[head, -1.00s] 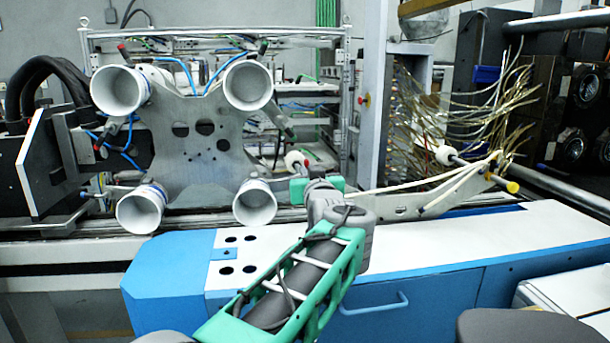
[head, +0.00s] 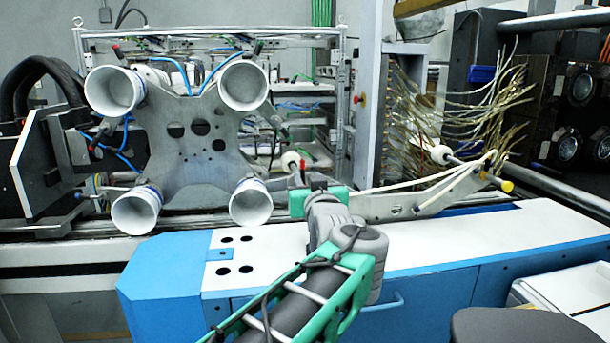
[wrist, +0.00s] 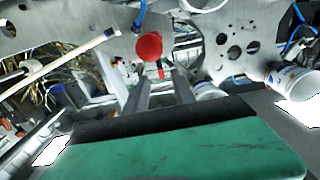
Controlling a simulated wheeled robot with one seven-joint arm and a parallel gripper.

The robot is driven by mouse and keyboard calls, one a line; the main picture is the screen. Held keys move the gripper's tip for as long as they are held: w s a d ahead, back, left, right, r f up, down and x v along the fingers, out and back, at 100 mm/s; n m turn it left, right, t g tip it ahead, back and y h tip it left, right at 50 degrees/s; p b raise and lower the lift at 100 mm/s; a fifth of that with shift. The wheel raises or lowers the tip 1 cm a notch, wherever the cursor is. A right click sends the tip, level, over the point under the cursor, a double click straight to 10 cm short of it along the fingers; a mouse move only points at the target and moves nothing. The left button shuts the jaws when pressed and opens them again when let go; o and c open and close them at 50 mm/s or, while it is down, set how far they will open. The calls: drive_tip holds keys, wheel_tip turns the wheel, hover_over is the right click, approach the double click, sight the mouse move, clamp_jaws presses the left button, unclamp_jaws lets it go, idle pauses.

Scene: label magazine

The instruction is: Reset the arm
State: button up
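My arm with its green frame reaches up from the bottom of the head view. My gripper (head: 314,185) is near the middle, in front of the machine rail and just above the white-topped blue cabinet (head: 430,242). In the wrist view two dark fingers (wrist: 160,92) stand apart with a gap between them, and I see nothing held. The green gripper body fills the bottom of that view. A red cap (wrist: 149,47) shows beyond the fingertips; whether it touches them I cannot tell.
A metal plate (head: 197,150) with several white cups (head: 135,210) stands left of my gripper. A white roller on a rod (head: 292,161) is close behind it. A bracket arm (head: 425,200) and loose wires (head: 480,105) lie right. The cabinet top is largely clear.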

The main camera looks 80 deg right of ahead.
drive_tip(key=shift+v, duration=1)
drive_tip(key=w+a+n+t+y+p, duration=0.1)
drive_tip(key=w+y+p, duration=0.15)
drive_tip(key=w, duration=0.55)
drive_tip(key=w+a+n+t+y+p, duration=0.2)
drive_tip(key=w+p, duration=0.2)
drive_tip(key=w, duration=0.5)
drive_tip(key=w+a+f+n+y+p, duration=0.3)
drive_tip(key=w+a+y+p, duration=0.3)
drive_tip(key=w+a, duration=0.95)
drive_tip(key=w+a+f+n+g+y+p, duration=0.15)
drive_tip(key=w+a+p, duration=0.25)
drive_tip(key=a, duration=0.5)
drive_tip(key=w+a+n+y+p, duration=0.3)
drive_tip(key=a+p, duration=0.1)
drive_tip(key=a, duration=0.6)
drive_tip(key=s+a+n+g+y+p, duration=0.1)
drive_tip(key=s+a+n+g+p, duration=0.1)
drive_tip(key=a, duration=0.6)
drive_tip(key=s+a+f+n+g+y+p, duration=0.1)
drive_tip(key=s+a+p, duration=0.3)
drive_tip(key=a, duration=0.5)
drive_tip(key=shift+s+f+n+g, duration=0.25)
drive_tip(key=shift+s+n+g, duration=0.2)
drive_tip(key=shift+s, duration=0.6)
